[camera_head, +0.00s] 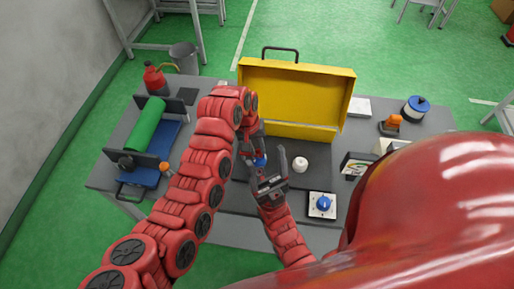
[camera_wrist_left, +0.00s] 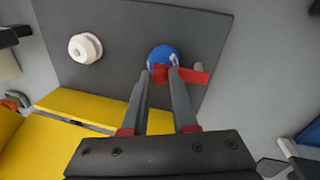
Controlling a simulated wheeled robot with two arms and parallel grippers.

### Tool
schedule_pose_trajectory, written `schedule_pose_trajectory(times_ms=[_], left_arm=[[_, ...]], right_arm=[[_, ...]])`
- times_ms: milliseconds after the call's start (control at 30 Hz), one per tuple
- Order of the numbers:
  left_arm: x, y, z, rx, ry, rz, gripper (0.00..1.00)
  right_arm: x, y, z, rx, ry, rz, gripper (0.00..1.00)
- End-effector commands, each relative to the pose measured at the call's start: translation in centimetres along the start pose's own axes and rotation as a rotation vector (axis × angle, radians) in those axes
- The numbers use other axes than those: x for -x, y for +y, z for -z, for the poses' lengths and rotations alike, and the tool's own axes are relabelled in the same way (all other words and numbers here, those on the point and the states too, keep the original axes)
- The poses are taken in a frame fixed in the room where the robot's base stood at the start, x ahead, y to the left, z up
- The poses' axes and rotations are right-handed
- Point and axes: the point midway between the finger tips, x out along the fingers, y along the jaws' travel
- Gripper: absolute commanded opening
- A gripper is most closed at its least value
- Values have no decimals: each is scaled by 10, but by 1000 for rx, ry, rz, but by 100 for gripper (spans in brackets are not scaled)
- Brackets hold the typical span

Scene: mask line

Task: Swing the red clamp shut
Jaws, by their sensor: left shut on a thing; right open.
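The red clamp (camera_wrist_left: 194,76) is a flat red bar in the left wrist view, lying by a blue round part (camera_wrist_left: 163,55) on a dark plate. My left gripper (camera_wrist_left: 164,72) is shut on the bar, between its two fingertips. The bar's far end reaches right, beside a tan peg (camera_wrist_left: 198,68). In the head view my left gripper (camera_head: 250,148) hangs down over the plate near the blue part (camera_head: 261,160); the clamp cannot be made out there. My right gripper (camera_head: 265,165) is open, close in front of the blue part, with nothing visible in it.
A white knob (camera_head: 300,164) stands on the dark plate; an open yellow toolbox (camera_head: 296,91) is behind. A blue dial on a white box (camera_head: 323,204) is at front right. A green roll (camera_head: 146,125) lies at left. My two grippers are close together, with little room between.

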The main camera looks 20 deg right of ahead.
Motion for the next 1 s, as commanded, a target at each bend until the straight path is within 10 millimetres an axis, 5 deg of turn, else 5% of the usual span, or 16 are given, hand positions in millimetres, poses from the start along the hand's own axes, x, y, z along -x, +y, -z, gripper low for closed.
schedule_pose_trajectory(times_ms=[133, 167, 300, 733, 1000], left_arm=[[0, 0, 1, 0, 3, 0, 0], [0, 0, 1, 0, 3, 0, 30], [0, 0, 1, 0, 2, 0, 55], [9, 0, 2, -1, 4, -1, 56], [73, -2, 2, 2, 4, 0, 56]], right_arm=[[0, 0, 0, 0, 0, 0, 73], [0, 0, 0, 0, 0, 0, 73], [0, 0, 0, 0, 0, 0, 73], [5, 0, -1, 0, 0, 0, 73], [9, 0, -2, 0, 0, 0, 73]])
